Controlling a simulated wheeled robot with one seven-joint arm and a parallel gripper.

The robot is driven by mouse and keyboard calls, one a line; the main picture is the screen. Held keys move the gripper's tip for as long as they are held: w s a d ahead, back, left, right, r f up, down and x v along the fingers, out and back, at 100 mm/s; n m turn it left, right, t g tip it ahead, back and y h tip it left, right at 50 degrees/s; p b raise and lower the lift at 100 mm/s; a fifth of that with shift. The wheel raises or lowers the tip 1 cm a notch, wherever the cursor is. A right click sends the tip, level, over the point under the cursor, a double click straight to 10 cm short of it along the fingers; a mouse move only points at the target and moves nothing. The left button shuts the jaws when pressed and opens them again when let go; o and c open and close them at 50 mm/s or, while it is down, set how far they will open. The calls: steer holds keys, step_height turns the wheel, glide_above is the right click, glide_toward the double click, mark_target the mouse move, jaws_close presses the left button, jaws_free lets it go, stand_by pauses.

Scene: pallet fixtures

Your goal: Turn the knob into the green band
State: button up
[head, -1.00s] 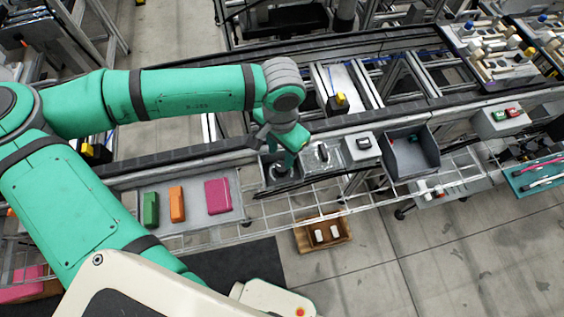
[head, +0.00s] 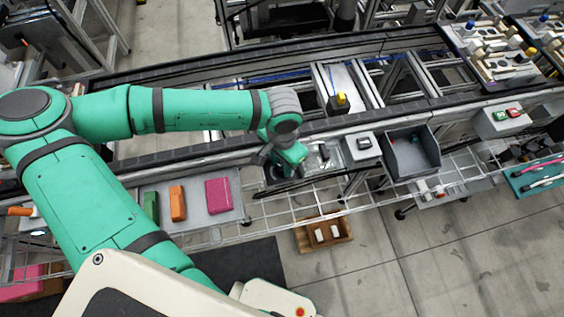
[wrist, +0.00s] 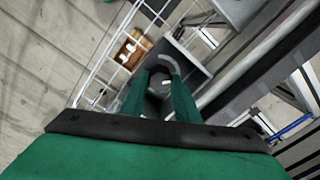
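My gripper (head: 288,163) hangs over a dark square fixture (head: 268,174) at the near edge of the conveyor frame. In the head view my gripper covers most of the round grey part there. In the wrist view the two green fingers of my gripper (wrist: 159,82) stand apart. A dark knob-like part (wrist: 157,88) shows in the gap between them, with a pale curved rim (wrist: 169,62) just beyond the fingertips. I cannot tell whether the fingers touch the knob. No green band or pointer can be made out.
Right of the fixture are a grey panel with a lever (head: 323,152), a small switch box (head: 363,143) and a dark open bin (head: 432,150). A tray (head: 197,221) with coloured blocks lies to the left. A wooden box (head: 341,239) sits below the wire rack.

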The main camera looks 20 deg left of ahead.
mark_target(282, 167)
steer(key=shift+m, duration=0.4)
steer(key=m, duration=0.8)
steer(key=shift+d+m, duration=0.1)
steer(key=shift+m, duration=0.2)
steer(key=m, duration=0.9)
stand_by(0.5)
steer(key=o, duration=0.8)
step_height(282, 167, up, 11)
steer(key=shift+f, duration=0.1)
